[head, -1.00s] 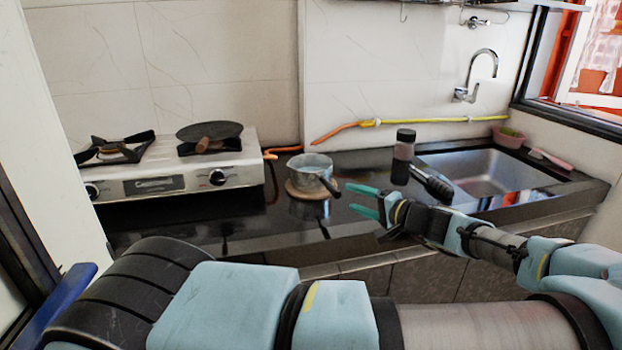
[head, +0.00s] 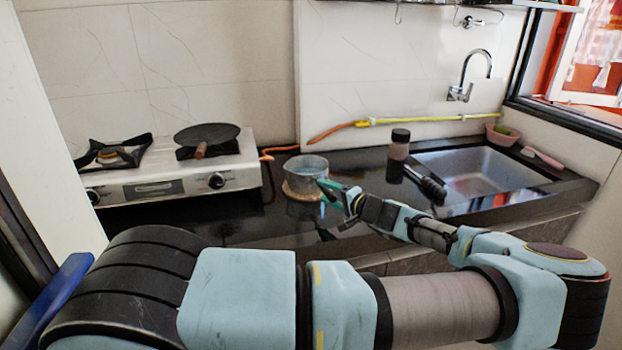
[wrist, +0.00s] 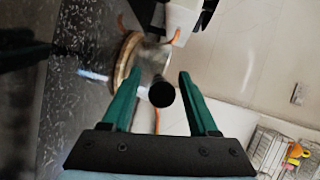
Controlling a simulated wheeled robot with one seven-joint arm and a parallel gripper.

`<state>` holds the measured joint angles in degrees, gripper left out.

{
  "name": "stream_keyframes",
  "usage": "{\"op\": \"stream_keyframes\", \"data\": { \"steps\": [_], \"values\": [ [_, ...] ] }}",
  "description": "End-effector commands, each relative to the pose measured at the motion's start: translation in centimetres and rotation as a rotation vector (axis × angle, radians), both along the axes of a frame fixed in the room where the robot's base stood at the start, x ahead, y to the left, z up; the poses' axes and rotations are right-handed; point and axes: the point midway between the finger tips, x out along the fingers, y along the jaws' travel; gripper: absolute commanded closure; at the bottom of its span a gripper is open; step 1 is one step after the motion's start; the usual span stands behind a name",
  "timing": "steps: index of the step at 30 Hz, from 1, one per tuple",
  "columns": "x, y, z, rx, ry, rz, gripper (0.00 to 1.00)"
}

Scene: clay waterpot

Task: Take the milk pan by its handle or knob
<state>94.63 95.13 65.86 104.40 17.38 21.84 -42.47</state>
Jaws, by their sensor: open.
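The milk pan (head: 306,172) is a small grey metal pan on a round wooden board (head: 299,192) on the dark counter, left of the sink. My gripper (head: 330,191) is at the pan's right front side, over its handle, which it hides in the head view. In the wrist view the dark round end of the handle (wrist: 161,93) shows between the two green fingers of my gripper (wrist: 155,88). The fingers stand apart on either side of it, with gaps. The pan body (wrist: 153,58) lies beyond, partly hidden behind the handle.
A two-burner stove (head: 170,180) with a flat dark pan (head: 206,134) stands to the left. A yellow-orange hose (head: 420,119) runs along the wall.

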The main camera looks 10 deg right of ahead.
Motion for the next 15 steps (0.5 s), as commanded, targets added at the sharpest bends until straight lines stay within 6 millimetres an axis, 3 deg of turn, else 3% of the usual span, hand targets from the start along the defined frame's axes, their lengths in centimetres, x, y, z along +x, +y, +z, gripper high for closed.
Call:
{"op": "stream_keyframes", "data": {
  "steps": [5,15],
  "values": [
    [-0.02,-0.04,-0.05,0.000,0.000,0.000,0.41],
    [-0.04,-0.03,-0.03,0.000,0.000,0.000,0.79]
  ]
}}
